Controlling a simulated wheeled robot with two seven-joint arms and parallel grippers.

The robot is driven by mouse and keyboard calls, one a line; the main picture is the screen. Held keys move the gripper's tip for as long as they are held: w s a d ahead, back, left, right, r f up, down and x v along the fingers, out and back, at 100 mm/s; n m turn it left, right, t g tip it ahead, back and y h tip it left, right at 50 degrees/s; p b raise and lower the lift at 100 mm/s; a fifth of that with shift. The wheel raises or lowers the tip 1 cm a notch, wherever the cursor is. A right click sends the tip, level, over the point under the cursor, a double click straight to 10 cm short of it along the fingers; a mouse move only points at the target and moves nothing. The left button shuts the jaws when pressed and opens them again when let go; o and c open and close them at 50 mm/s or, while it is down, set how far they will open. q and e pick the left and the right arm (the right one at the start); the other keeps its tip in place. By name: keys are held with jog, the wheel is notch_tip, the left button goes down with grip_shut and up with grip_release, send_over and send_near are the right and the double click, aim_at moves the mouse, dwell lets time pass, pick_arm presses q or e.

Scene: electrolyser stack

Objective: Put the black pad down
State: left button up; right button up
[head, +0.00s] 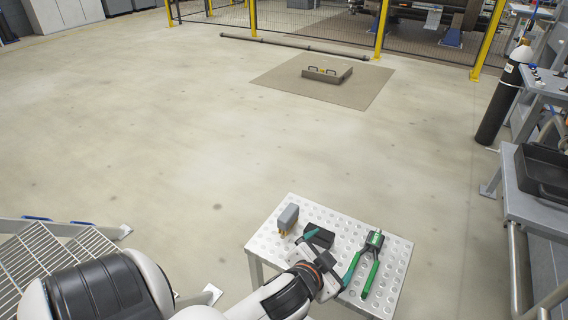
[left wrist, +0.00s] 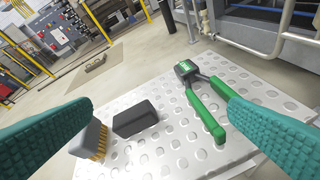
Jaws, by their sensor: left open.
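The black pad (head: 322,237) lies on the perforated metal table (head: 394,278), partly hidden by my left gripper in the head view. In the left wrist view the pad (left wrist: 135,118) is a dark block resting flat on the dimpled top. My left gripper (head: 337,242) is open, with its two teal fingers spread wide. In the left wrist view the pad shows between the fingers (left wrist: 160,106), beyond their tips, and neither finger visibly touches it. My right gripper is not in view.
A grey brush with orange bristles (head: 287,217) stands left of the pad. A green-handled tool (head: 371,260) lies to its right. A grey bench with a black tray (head: 543,172) stands at the right. The floor beyond the table is largely clear around a low box (head: 327,73) on a mat.

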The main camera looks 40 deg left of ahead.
pick_arm(q)
jog(key=s+d+f+g, duration=0.1)
jog(key=s+f+g, duration=0.1)
jog(key=s, duration=0.3)
jog(key=s+f+g+h, duration=0.1)
jog(key=s+f+g, duration=0.2)
jog(key=s, duration=0.3)
jog(key=s+d+f+n+g+h, duration=0.1)
jog(key=s+f+g, duration=0.2)
jog(key=s, duration=0.2)
jog(key=shift+s+d+g, duration=0.3)
jog(key=shift+s+d, duration=0.05)
jog(key=shift+w, duration=0.1)
